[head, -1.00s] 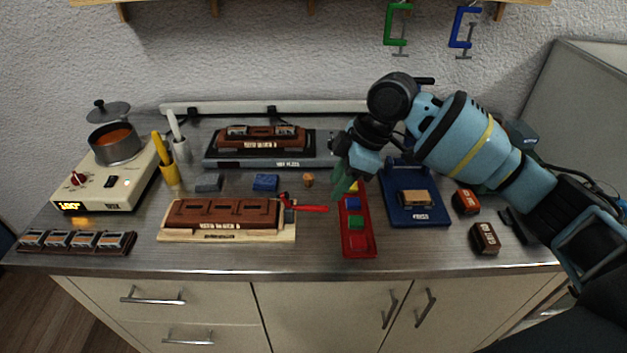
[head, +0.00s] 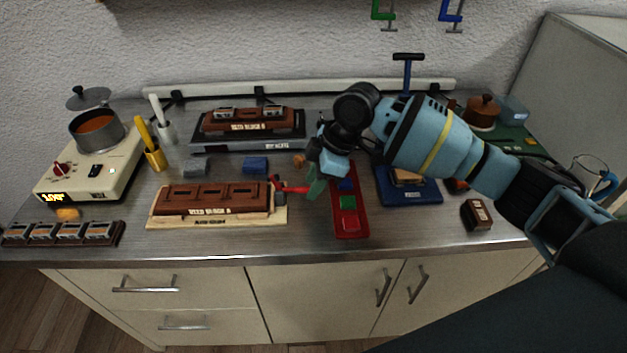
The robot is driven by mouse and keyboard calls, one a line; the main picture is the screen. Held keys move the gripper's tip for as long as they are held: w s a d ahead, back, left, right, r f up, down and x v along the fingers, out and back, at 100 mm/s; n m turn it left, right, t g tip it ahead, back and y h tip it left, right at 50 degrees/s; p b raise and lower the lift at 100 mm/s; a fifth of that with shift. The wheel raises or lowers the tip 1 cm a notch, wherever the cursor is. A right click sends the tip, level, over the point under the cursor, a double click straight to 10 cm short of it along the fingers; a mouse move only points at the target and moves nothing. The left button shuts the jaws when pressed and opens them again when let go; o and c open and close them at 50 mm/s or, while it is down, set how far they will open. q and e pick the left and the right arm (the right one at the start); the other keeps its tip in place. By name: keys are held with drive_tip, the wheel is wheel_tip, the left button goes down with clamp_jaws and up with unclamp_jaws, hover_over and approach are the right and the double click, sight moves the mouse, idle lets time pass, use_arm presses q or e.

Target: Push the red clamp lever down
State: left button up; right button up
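The red clamp lever (head: 291,188) sticks out to the right from the clamp at the right end of a brown reed block (head: 213,199) on a pale wooden base (head: 160,218). It looks roughly level. My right gripper (head: 313,190) has its green fingers pointing down at the lever's free end, close beside or over it. I cannot tell whether they touch. The fingers overlap in this view, so the gap between them is hidden. My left gripper is not in view.
A red tray (head: 351,229) with coloured blocks lies just right of the fingers. A blue stand (head: 415,193) is partly behind my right arm. A second reed block (head: 247,123) stands behind. A hot plate with a pot (head: 97,131) is at left.

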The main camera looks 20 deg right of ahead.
drive_tip(key=shift+a+f, duration=0.1)
drive_tip(key=shift+f, duration=0.1)
clamp_jaws()
drive_tip(key=shift+w, duration=0.15)
